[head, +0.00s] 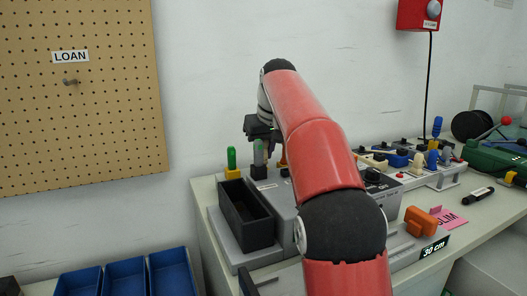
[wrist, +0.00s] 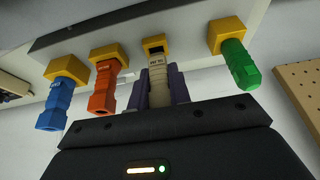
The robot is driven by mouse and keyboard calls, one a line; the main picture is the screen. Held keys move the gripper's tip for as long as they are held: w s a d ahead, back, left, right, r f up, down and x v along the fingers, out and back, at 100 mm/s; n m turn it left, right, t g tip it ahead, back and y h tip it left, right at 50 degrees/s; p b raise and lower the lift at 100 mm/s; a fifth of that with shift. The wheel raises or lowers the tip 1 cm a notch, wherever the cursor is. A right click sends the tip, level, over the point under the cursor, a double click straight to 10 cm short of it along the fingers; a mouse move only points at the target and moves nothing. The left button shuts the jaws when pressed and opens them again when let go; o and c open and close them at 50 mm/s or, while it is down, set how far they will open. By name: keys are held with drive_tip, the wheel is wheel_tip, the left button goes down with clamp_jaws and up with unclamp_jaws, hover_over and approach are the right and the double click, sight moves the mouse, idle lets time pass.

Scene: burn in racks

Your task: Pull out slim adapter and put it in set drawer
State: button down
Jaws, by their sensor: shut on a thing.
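My gripper (head: 262,138) is at the back of the bench, mostly behind my arm in the head view. In the wrist view its purple fingers (wrist: 159,88) are shut on a beige-grey adapter (wrist: 157,82). This adapter lines up with a yellow socket (wrist: 154,41) whose dark opening shows; I cannot tell whether its end is still inside. A green adapter (wrist: 237,62), an orange adapter (wrist: 103,88) and a blue adapter (wrist: 54,105) sit in neighbouring yellow sockets. A black open-topped box (head: 232,222), possibly the drawer, stands at the bench's left end and looks empty.
A pink SLIM card (head: 449,218) lies by an orange block (head: 421,221) at the right front. A rack of coloured parts (head: 410,165) stands behind. Blue bins (head: 125,281) are low at left. A pegboard (head: 80,120) hangs on the wall.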

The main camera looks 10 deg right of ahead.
idle(0.3)
drive_tip(key=shift+r, duration=0.85)
